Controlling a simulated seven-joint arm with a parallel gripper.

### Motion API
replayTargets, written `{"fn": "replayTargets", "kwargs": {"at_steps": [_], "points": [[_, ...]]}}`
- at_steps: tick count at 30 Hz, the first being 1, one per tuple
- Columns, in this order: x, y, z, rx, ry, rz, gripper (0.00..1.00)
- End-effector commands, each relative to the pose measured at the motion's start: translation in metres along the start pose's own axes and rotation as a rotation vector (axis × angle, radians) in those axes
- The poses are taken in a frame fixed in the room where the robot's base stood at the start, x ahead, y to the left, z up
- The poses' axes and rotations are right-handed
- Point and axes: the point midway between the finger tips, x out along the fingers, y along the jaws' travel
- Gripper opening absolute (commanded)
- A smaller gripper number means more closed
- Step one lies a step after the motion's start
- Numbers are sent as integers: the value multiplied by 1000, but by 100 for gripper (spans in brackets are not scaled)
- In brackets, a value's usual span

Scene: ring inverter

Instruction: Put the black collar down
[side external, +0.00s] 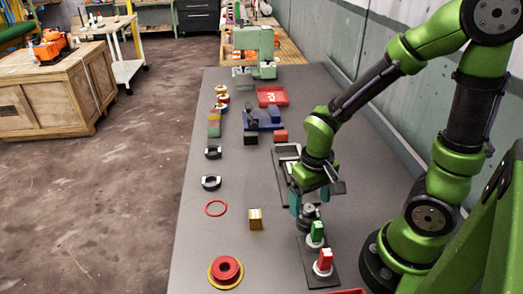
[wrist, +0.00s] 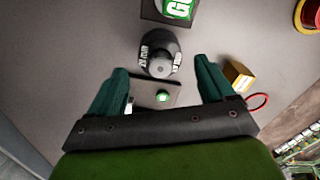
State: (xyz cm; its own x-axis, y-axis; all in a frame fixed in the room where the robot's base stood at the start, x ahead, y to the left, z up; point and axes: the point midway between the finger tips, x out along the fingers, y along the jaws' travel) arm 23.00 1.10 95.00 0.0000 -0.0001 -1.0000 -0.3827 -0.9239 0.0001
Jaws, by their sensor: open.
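My gripper (side external: 309,209) is low over the right part of the table, pointing down, with its teal fingers spread. In the wrist view my gripper (wrist: 160,72) is open, with nothing clamped between the fingertips. A black collar (wrist: 158,44) with white lettering shows just beyond the fingertips, around a grey round-topped piece (wrist: 159,66). In the side view the dark collar (side external: 307,227) shows low beneath the fingers, partly hidden by them. Whether it rests fully on the surface below is hard to tell.
A green block (side external: 317,230) and a red block (side external: 325,259) stand on white bases close by. A yellow block (side external: 255,219), a red ring (side external: 215,208) and a red-and-yellow round piece (side external: 226,270) lie left.

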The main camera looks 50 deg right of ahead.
Motion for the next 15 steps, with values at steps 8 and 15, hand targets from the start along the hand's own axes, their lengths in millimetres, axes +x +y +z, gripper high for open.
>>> {"fn": "replayTargets", "kwargs": {"at_steps": [8, 15], "points": [[-47, -1, -2, 1, 9, -4, 82], [-99, 0, -1, 1, 8, -3, 82]]}}
